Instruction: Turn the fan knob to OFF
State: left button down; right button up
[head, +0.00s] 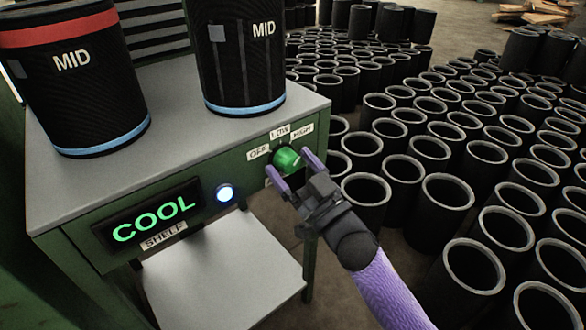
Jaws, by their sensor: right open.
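The green fan knob (287,159) is on the front panel of the green cabinet, under the labels OFF (259,152), LOW (280,132) and HIGH (302,128). My right gripper (291,163) is open at the knob, with one purple finger on its left and the other on its right. I cannot tell whether the fingers touch the knob. The knob's pointer direction is not clear, as the gripper partly covers its lower side. My left gripper is not in view.
A lit COOL display (153,213) and a glowing white-blue button (225,193) are left of the knob. Two black sleeves marked MID (72,85) stand on the cabinet top (185,120). A grey shelf (225,265) juts out below. Many black sleeves (447,200) crowd the floor at right.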

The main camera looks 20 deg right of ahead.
jog(key=shift+c, duration=2)
grip_shut()
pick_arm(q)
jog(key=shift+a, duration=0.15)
